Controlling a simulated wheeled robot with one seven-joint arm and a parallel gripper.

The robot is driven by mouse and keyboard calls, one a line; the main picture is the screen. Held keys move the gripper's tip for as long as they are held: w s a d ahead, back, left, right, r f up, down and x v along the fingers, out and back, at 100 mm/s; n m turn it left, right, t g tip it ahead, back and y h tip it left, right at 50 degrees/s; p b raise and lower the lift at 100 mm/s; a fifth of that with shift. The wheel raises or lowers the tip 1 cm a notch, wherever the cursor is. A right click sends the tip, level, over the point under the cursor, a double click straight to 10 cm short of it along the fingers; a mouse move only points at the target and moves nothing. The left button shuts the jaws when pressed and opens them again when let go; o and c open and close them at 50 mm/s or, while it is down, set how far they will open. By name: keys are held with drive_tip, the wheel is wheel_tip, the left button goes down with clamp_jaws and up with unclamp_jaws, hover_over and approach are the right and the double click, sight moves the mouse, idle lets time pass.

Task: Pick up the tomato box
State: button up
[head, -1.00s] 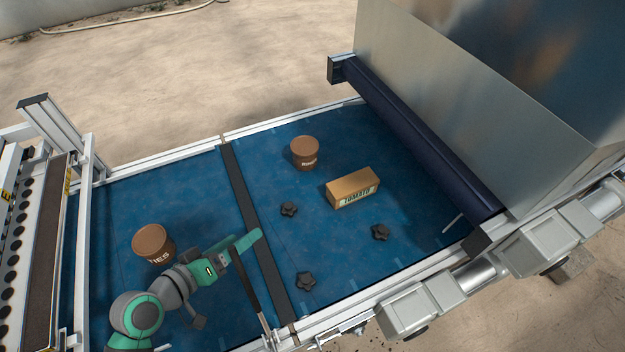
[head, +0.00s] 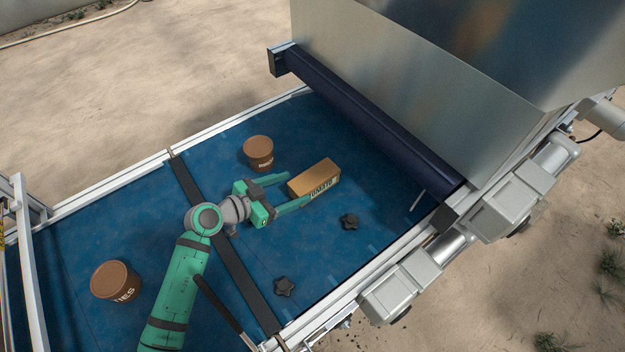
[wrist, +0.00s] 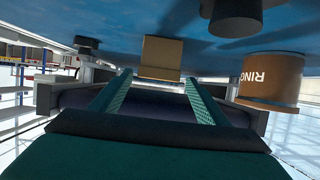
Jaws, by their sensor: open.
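The tomato box (head: 315,178) is a small brown box with a pale label on its front side. It lies on the blue belt, right of the dark crossbar. My gripper (head: 298,189) is open, with its two green fingers pointing at the box's left end. In the wrist view the box (wrist: 161,58) appears ahead, in line with the gap between the fingers (wrist: 158,92). Nothing shows between the fingers there. The head view does not make clear whether the fingertips overlap the box's end.
A round brown tub (head: 259,152) stands close behind the gripper, and another (head: 115,284) is at the left. Dark star knobs (head: 349,221) (head: 284,287) lie on the belt in front. A dark roller (head: 370,120) and metal housing (head: 420,80) bound the right side.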

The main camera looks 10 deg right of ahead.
sight(298, 187)
drive_tip(key=x, duration=0.3)
drive_tip(key=shift+d+f, duration=0.1)
drive_tip(key=shift+d, duration=0.2)
drive_tip(key=shift+d+f, duration=0.15)
drive_tip(key=shift+d, duration=0.45)
drive_tip(key=shift+w+x, duration=0.2)
drive_tip(key=shift+x, duration=2.05)
drive_tip(key=shift+a, duration=0.1)
drive_tip(key=c, duration=1.3)
